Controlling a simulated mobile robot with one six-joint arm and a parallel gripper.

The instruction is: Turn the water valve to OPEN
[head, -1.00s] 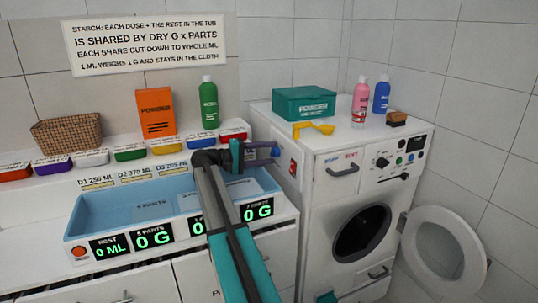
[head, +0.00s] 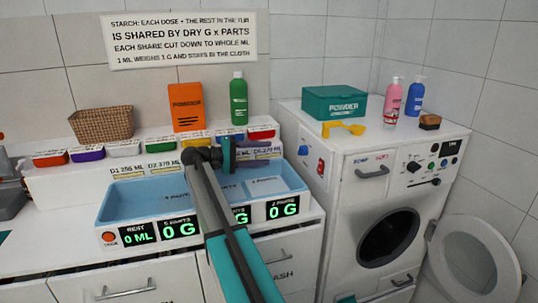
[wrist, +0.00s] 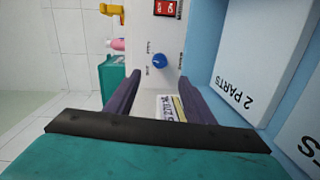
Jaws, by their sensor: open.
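A small blue round knob (head: 304,150), which looks like the water valve, sits on the white left side panel of the washing machine. In the wrist view the blue knob (wrist: 159,60) shows beyond my fingertips, between them, with small labels around it too blurred to read. I cannot tell which way it is turned. My gripper (head: 272,152) is over the right part of the blue tub, left of the panel, its fingers pointing right. In the wrist view my gripper (wrist: 158,82) has its two dark purple fingers apart, with nothing between them and not touching the knob.
A red switch (head: 321,168) is beside the knob on the panel. The blue tub (head: 118,207) lies below my arm. Small coloured containers line the shelf behind, with a green bottle (head: 239,98). A teal box (head: 334,103) and yellow scoop (head: 344,128) stand on the washer.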

